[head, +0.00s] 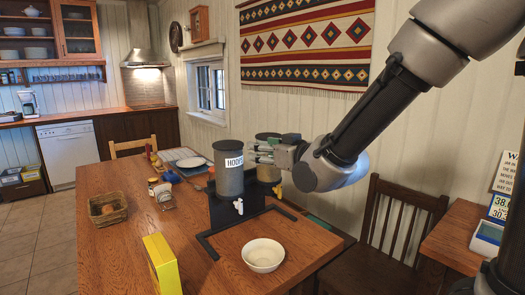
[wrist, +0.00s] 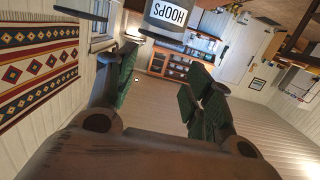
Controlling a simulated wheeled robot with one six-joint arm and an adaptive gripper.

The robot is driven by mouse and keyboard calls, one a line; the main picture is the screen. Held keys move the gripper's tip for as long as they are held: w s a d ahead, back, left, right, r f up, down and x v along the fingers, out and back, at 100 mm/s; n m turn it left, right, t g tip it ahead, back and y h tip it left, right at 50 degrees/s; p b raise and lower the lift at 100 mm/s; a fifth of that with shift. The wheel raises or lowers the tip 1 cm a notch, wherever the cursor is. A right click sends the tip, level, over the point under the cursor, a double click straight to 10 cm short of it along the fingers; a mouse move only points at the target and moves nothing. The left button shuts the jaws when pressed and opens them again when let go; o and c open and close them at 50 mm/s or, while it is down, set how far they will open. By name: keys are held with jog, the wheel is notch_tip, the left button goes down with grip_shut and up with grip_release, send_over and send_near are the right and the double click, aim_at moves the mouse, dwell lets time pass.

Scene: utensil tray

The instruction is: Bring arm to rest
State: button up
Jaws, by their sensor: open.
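My gripper (head: 262,152) is open, with nothing seen between its fingers. In the head view it is at the right of the grey canister labelled HOOPS (head: 229,178) and overlaps a second canister (head: 268,173) with a tan lower part; whether it touches either I cannot tell. In the wrist view the green-padded fingers (wrist: 162,80) are spread apart, and the HOOPS canister (wrist: 177,14) shows upside down at the top edge. My arm reaches in from the upper right of the head view.
The canisters stand on a black stand (head: 218,213) on the wooden table (head: 130,245). A white bowl (head: 263,256), a yellow box (head: 162,264) and a wicker basket (head: 107,208) are also there. A dark chair (head: 394,225) is to the right, below my arm. A patterned hanging is behind.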

jog(key=s+d+f+g+h, duration=0.2)
jog(key=s+f+g, duration=0.1)
jog(key=f, duration=0.3)
jog(key=s+d+f+g+h, duration=0.1)
jog(key=s+f+g+h, duration=0.15)
jog(key=f, duration=0.25)
jog(key=s+d+f+m+g+h, duration=0.1)
jog(key=s+d+f+g+h, duration=0.1)
jog(key=s+d+g, duration=0.5)
jog(key=s+d+r+m+t+h, duration=0.1)
jog(key=s+d+r+m, duration=0.2)
jog(key=s+d, duration=0.3)
jog(key=s+d+r+m+t+h, duration=0.1)
jog(key=s+d+r, duration=0.4)
jog(key=d, duration=0.9)
jog(key=shift+s+d+r+m+t+h, duration=0.5)
jog(key=shift+s+m, duration=0.4)
jog(key=shift+s, duration=0.35)
